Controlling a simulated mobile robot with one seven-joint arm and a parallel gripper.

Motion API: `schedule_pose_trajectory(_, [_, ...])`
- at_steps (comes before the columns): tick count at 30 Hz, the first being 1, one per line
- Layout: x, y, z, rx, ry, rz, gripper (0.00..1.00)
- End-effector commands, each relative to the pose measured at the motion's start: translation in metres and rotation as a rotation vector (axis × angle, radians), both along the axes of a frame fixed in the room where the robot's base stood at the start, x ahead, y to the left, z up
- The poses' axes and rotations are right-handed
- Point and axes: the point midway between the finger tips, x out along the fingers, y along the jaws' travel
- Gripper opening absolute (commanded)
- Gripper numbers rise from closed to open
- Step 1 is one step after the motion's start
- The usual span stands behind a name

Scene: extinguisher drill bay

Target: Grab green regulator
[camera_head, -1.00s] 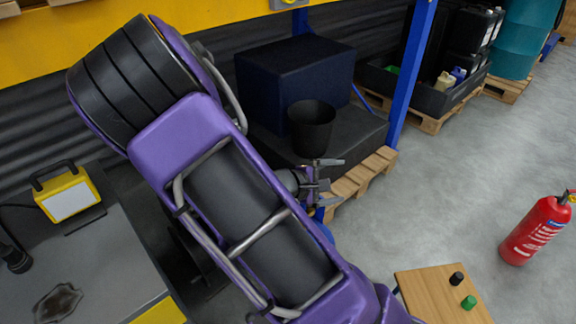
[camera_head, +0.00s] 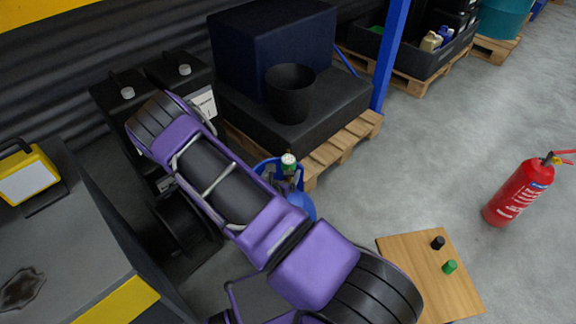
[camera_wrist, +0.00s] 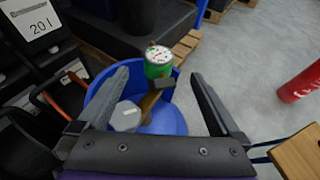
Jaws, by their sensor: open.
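The green regulator (camera_wrist: 158,66) has a white round dial on top and is seen in the wrist view near a brass-coloured fitting. It sits at the far edge of a blue cylinder collar (camera_wrist: 168,122). It also shows in the head view (camera_head: 288,164), above the blue cylinder (camera_head: 302,204). My gripper (camera_wrist: 159,76) is open, its two dark fingers apart on either side of the regulator in the picture. Nothing shows between the fingers in their grip, and I cannot tell the remaining depth.
Black canisters (camera_head: 184,74) stand left of the cylinder. A wooden pallet (camera_head: 345,140) with a dark bin (camera_head: 290,98) stands behind. A red extinguisher (camera_head: 520,192) and a small wooden table (camera_head: 408,255) with a green and a black piece are at right. Grey floor is clear between.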

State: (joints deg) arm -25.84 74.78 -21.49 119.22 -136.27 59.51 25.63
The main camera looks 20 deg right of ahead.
Motion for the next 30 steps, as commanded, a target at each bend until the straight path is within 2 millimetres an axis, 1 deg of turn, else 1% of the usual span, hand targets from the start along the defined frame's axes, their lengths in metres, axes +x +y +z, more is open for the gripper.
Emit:
schedule_pose_trajectory(1, [0.008,-0.007,-0.007,0.000,0.000,-0.001,1.00])
schedule_pose_trajectory(3, [0.017,-0.015,-0.011,-0.001,0.000,-0.002,1.00])
schedule_pose_trajectory(6, [0.028,-0.022,-0.016,0.001,-0.001,0.000,1.00])
schedule_pose_trajectory(11, [0.036,-0.028,-0.019,0.000,0.000,-0.001,1.00])
schedule_pose_trajectory(14, [0.042,-0.032,-0.025,0.000,0.000,-0.001,1.00])
schedule_pose_trajectory(18, [0.057,-0.042,-0.038,-0.001,-0.001,-0.001,1.00])
schedule_pose_trajectory(21, [0.067,-0.050,-0.042,0.000,0.000,0.000,1.00])
schedule_pose_trajectory(24, [0.072,-0.054,-0.043,0.000,0.000,0.001,1.00])
schedule_pose_trajectory(30, [0.073,-0.054,-0.043,0.002,0.000,0.001,1.00])
